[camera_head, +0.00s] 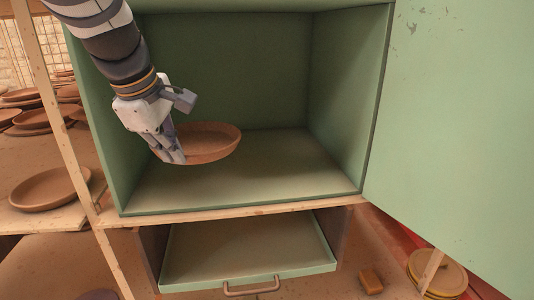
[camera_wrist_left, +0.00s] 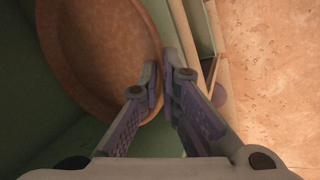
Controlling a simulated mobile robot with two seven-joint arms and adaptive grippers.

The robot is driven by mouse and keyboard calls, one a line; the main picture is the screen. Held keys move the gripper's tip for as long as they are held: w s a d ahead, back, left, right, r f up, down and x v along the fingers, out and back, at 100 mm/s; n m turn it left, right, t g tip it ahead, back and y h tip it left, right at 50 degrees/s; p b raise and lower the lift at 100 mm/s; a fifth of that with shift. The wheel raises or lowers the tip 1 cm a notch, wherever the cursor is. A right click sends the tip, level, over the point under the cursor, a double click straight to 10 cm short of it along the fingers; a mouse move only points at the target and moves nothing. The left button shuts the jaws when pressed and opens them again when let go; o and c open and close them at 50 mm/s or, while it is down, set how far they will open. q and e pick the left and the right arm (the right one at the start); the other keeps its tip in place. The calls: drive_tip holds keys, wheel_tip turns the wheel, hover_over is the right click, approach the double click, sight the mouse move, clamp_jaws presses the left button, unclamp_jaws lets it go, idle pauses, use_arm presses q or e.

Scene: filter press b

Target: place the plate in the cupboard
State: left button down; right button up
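A round brown plate (camera_head: 212,141) is inside the open green cupboard (camera_head: 345,105), towards its left side and over its floor. My left gripper (camera_head: 177,157) reaches in from the upper left with its fingers at the plate's near left rim. In the left wrist view the fingers (camera_wrist_left: 164,85) pinch the rim of the plate (camera_wrist_left: 95,45), one on each side. The plate looks slightly tilted; I cannot tell whether its underside touches the cupboard floor. My right gripper is not in view.
The cupboard door (camera_head: 455,130) stands open on the right. Below is a pulled-out green drawer (camera_head: 245,250) with a handle. Several brown plates lie on shelves at left, one large (camera_head: 48,190). Yellowish plates (camera_head: 437,272) and a small block (camera_head: 371,281) are low right. The cupboard's right half is free.

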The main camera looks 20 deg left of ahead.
sight(198, 151)
use_arm(q)
drive_tip(key=w+f, duration=0.1)
drive_tip(key=w, duration=0.1)
drive_tip(key=w+f, duration=0.1)
drive_tip(key=w, duration=0.1)
drive_tip(key=w+f, duration=0.1)
drive_tip(key=w, duration=0.1)
drive_tip(key=shift+w+d, duration=0.15)
drive_tip(key=shift+w, duration=0.15)
drive_tip(key=w+f, duration=0.2)
drive_tip(key=w+f+b, duration=0.1)
drive_tip(key=w+f, duration=0.2)
drive_tip(key=shift+d+f, duration=0.1)
drive_tip(key=shift+f, duration=0.25)
drive_tip(key=shift+s+x, duration=0.15)
drive_tip(key=shift+x, duration=0.75)
drive_tip(key=shift+s+x, duration=0.15)
drive_tip(key=shift+x, duration=0.75)
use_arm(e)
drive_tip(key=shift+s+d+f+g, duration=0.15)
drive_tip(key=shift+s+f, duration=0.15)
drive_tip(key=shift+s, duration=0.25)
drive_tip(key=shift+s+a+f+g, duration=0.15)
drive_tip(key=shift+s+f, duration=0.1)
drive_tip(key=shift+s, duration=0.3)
use_arm(q)
drive_tip(key=shift+d+f, duration=0.1)
drive_tip(key=shift+f, duration=0.15)
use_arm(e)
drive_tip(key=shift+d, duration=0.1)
